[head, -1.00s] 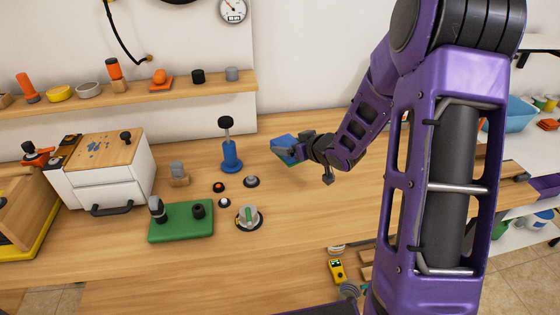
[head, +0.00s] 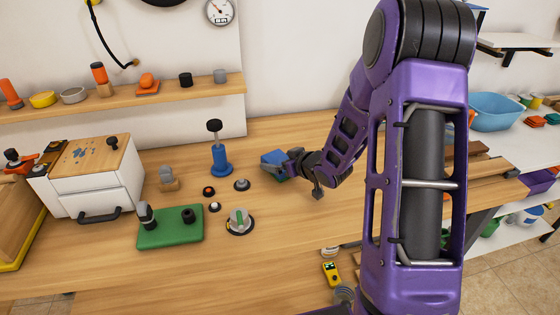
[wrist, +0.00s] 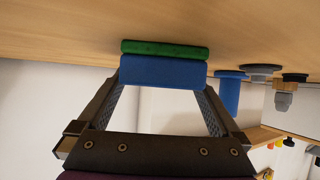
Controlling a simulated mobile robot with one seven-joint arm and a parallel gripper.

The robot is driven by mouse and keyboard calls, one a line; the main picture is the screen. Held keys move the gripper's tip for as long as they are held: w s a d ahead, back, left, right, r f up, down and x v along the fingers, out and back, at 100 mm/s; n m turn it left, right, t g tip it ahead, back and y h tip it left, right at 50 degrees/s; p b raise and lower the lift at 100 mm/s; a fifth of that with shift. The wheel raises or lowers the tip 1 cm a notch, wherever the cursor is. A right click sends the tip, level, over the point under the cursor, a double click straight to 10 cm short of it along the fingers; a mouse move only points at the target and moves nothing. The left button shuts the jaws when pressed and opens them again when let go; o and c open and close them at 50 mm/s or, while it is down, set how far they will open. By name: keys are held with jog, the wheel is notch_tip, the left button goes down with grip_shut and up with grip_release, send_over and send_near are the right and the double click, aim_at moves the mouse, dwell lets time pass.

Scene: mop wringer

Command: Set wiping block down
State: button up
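The wiping block has a blue body (head: 271,158) with a green pad under it. It is held low over the wooden table, right of the blue plunger-like post. My gripper (head: 283,164) holds it from the right side. In the wrist view, the fingers sit against both ends of the blue wiping block (wrist: 162,72), and its green pad (wrist: 165,49) faces the tabletop. The pad is at or very near the wood; I cannot tell whether it touches.
The blue post (head: 220,160) with a black knob stands left of the block. A white box (head: 88,180) with a stained wooden top is at far left. The table around the block is clear.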

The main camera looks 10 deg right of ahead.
jog(key=shift+s+d+r, duration=0.15)
jog(key=shift+s+r, duration=0.05)
jog(key=shift+r, duration=0.15)
jog(key=p+v, duration=0.2)
jog(key=v, duration=0.9)
jog(key=shift+s, duration=0.15)
jog(key=w+d+r+m+g+h+b, duration=0.1)
jog(key=w+d+h, duration=0.2)
jog(key=d+h, duration=0.15)
jog(key=w+d+r+g+h+b, duration=0.1)
jog(key=w+d+h+b, duration=0.15)
jog(key=d, duration=0.35)
jog(key=s+a+r+n+g+y+b, duration=0.15)
jog(key=a+r+g+y, duration=0.3)
jog(key=a+r, duration=0.55)
jog(key=shift+g+h, duration=0.25)
jog(key=shift+g, duration=0.1)
jog(key=x, duration=0.4)
jog(key=s+a+b+x, duration=0.1)
jog(key=x, duration=0.8)
jog(key=shift+s+a+f, duration=0.15)
jog(key=shift+a+f, duration=0.05)
jog(key=shift+f, duration=0.05)
jog(key=shift+m, duration=0.25)
jog(key=shift+b+x, duration=0.5)
jog(key=shift+x, duration=2.2)
jog(key=shift+a+f+b, duration=0.15)
jog(key=shift+b, duration=0.15)
